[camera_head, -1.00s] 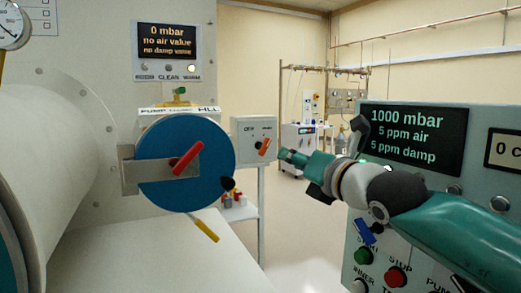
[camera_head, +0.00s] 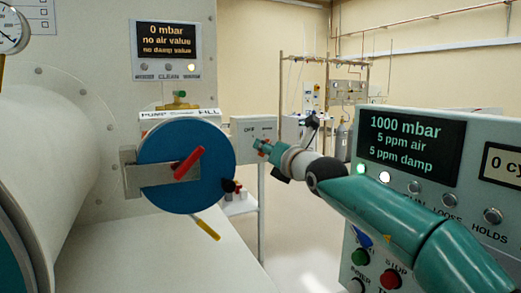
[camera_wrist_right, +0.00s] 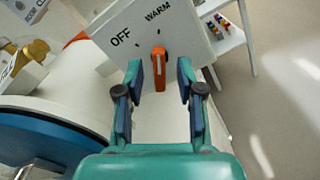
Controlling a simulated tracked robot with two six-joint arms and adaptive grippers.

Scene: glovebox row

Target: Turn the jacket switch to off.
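The jacket switch is an orange knob (camera_wrist_right: 159,58) on a white box (camera_wrist_right: 192,28) marked OFF and WARM. In the right wrist view the knob's upper end points towards WARM. The switch box (camera_head: 262,124) also shows in the head view, beyond the blue round door. My right gripper (camera_wrist_right: 160,76) is open, with one finger on each side of the knob and visible gaps between. In the head view the right gripper (camera_head: 264,149) covers most of the knob. My left gripper is not in view.
A blue round door (camera_head: 165,150) with a red handle (camera_head: 189,163) stands left of the switch. A grey-green control panel (camera_head: 465,195) is at the right, near my right arm. A display (camera_head: 167,41) above has its WARM lamp lit. A small shelf (camera_wrist_right: 232,41) stands behind.

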